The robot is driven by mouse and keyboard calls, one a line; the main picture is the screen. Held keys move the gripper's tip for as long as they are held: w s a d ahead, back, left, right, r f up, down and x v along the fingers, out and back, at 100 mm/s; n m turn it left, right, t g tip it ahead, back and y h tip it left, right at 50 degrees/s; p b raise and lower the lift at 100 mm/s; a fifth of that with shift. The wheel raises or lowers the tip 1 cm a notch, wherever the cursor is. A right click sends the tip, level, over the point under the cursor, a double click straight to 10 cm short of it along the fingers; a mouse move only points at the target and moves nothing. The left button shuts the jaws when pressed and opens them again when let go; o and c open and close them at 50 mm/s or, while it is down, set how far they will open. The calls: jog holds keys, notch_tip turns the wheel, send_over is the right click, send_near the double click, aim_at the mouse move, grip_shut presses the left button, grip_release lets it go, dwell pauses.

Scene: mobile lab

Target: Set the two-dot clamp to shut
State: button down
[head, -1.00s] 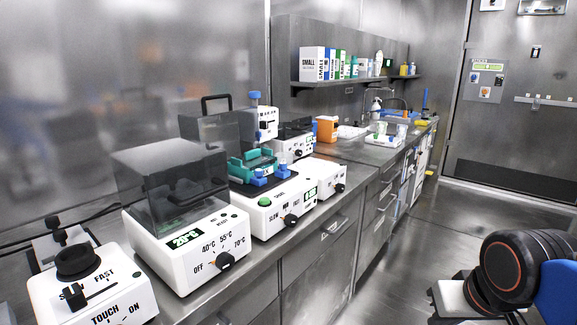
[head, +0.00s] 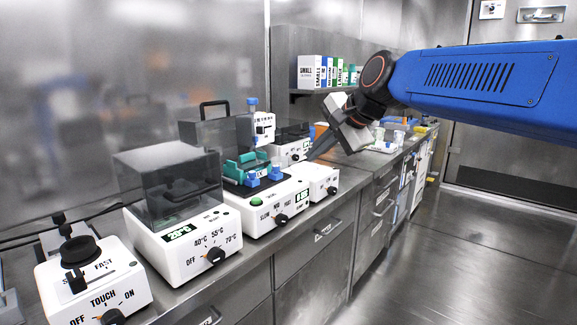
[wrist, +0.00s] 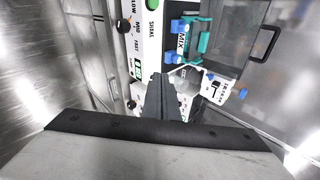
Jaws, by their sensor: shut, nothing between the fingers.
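A white shaker (head: 268,217) with a green display stands on the bench. On its dark top sits a teal holder (head: 243,165) with a blue clamp (head: 252,180) at its front and another blue clamp (head: 275,174) to the right. In the wrist view the two blue clamps (wrist: 178,25) and (wrist: 175,56) flank the "MIX" label. I cannot make out the dots or tell which clamp has two. My gripper (head: 312,157) is shut and empty, in the air right of the shaker; its fingers (wrist: 158,82) point toward the bench devices in the wrist view.
A heater with a clear dark lid (head: 170,185) stands left of the shaker, and a touch mixer (head: 92,285) at the front left. A white dial unit (head: 320,180) is right of the shaker, beneath my gripper. A shelf with boxes is behind. The floor at right is clear.

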send_near(275, 172)
jog(key=w+f, duration=0.1)
jog(key=w+a+f, duration=0.1)
jog(key=f, duration=0.1)
jog(key=shift+w+f, duration=0.15)
jog(key=shift+w, duration=0.2)
jog(key=shift+w+a, duration=0.25)
jog(key=shift+w, duration=0.1)
